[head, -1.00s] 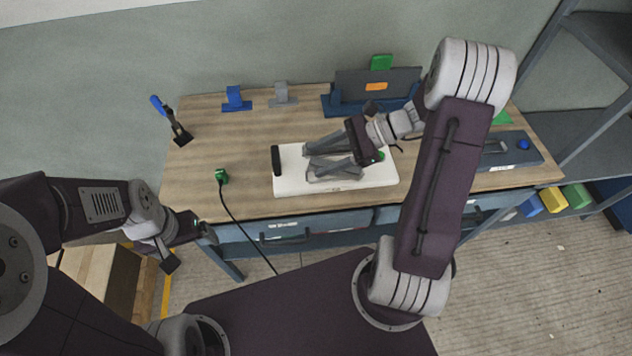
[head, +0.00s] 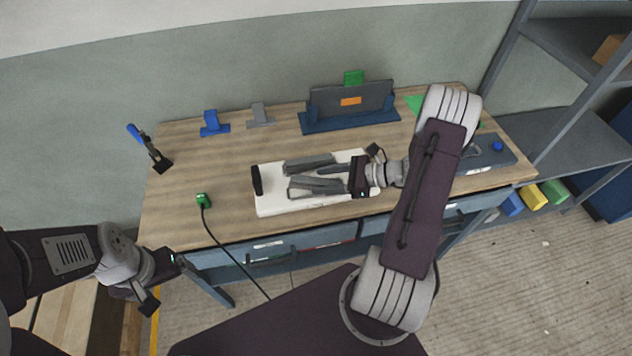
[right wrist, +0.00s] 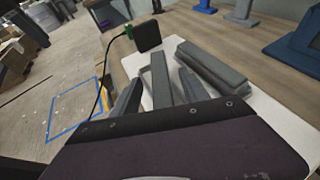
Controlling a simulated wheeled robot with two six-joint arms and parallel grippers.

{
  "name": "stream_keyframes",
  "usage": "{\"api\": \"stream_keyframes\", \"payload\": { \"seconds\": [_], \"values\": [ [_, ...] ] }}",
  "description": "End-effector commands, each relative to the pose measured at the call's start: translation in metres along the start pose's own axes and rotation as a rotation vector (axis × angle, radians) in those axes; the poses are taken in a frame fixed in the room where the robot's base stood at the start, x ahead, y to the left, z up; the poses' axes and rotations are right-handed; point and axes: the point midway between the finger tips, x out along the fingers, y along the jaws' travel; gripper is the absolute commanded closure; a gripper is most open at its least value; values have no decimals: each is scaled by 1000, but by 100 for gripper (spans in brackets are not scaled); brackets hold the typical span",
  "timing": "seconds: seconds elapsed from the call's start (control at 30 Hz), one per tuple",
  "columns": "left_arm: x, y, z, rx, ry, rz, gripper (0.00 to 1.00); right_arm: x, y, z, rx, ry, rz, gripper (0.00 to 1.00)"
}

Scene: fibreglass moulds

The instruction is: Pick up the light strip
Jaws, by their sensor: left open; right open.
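Two grey strips lie side by side on a white board (head: 272,205) on the workbench. The near strip (right wrist: 160,78) looks a little paler in the right wrist view; the far strip (right wrist: 212,64) also shows in the head view (head: 308,163). I cannot tell for sure which is the light strip. My right gripper (head: 306,182) is open low over the board, its fingers on either side of the near strip, not closed on it. My left gripper (head: 167,282) is open and empty, off the bench's front left corner.
A black block (head: 257,180) sits at the board's left end. A green block with a cable (head: 203,200) is left of it. Blue (head: 212,124) and grey (head: 260,117) stands and a dark panel in a blue holder (head: 350,105) line the back. The bench's front left is mostly clear.

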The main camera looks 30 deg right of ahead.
Motion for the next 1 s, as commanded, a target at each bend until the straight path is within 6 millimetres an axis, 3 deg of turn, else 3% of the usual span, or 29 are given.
{"api": "stream_keyframes", "payload": {
  "seconds": [0.13,0.4,0.6,1.0],
  "values": [
    [-6,0,-1,0,0,0,11,22,1,2,1,0,3,47],
    [-5,0,-1,0,0,0,11,27,0,1,0,1,-1,50],
    [-5,0,-1,0,0,0,11,27,0,1,0,1,-1,100],
    [-4,0,0,0,0,0,11,23,-1,9,-4,1,-1,100]
  ]
}}
